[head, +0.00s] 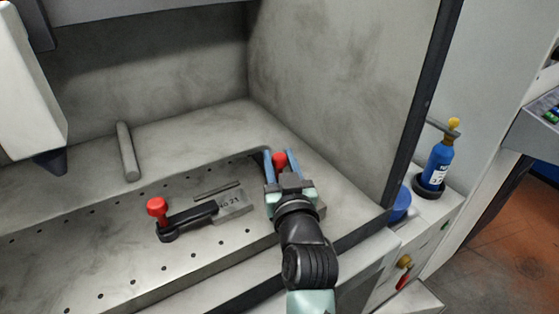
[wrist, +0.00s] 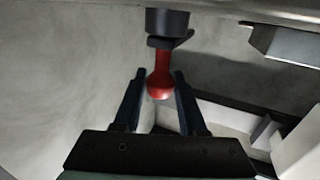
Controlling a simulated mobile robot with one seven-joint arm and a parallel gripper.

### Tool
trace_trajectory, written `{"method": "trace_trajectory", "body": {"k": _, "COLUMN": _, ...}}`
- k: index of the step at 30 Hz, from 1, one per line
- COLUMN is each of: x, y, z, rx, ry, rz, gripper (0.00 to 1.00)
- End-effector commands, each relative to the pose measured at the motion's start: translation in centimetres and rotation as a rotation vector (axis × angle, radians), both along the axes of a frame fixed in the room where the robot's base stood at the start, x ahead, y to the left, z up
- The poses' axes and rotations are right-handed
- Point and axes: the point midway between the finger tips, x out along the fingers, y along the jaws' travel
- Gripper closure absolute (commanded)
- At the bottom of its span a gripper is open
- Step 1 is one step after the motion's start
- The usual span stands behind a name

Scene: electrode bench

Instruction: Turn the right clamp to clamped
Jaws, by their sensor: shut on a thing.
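The right clamp's red knob (head: 279,160) shows between the fingers of my gripper (head: 279,156) in the head view. My gripper is shut on this knob; the rest of the right clamp is mostly hidden behind my gripper in that view. In the wrist view the red handle (wrist: 160,78) sits between my two dark fingertips (wrist: 159,76), joined to a black round part (wrist: 167,22) at the top. The exact angle of the clamp is hard to tell.
A left clamp with a red knob (head: 157,206) and black lever lies beside a grey block (head: 235,203) marked with a number. A grey rod (head: 127,152) lies farther back. The side wall (head: 330,90) rises close to my gripper's right. A blue bottle (head: 440,160) stands outside it.

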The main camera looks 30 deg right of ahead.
Motion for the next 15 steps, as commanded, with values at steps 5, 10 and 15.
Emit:
{"method": "trace_trajectory", "body": {"k": 5, "x": -0.07, "y": -0.19, "z": -0.43, "rx": 0.000, "ry": 0.000, "rz": 0.051, "gripper": 1.00}}
{"method": "trace_trajectory", "body": {"k": 10, "x": -0.09, "y": -0.28, "z": -0.56, "rx": 0.000, "ry": -0.001, "rz": 0.133, "gripper": 1.00}}
{"method": "trace_trajectory", "body": {"k": 15, "x": -0.08, "y": -0.28, "z": -0.66, "rx": -0.002, "ry": -0.004, "rz": 0.242, "gripper": 1.00}}
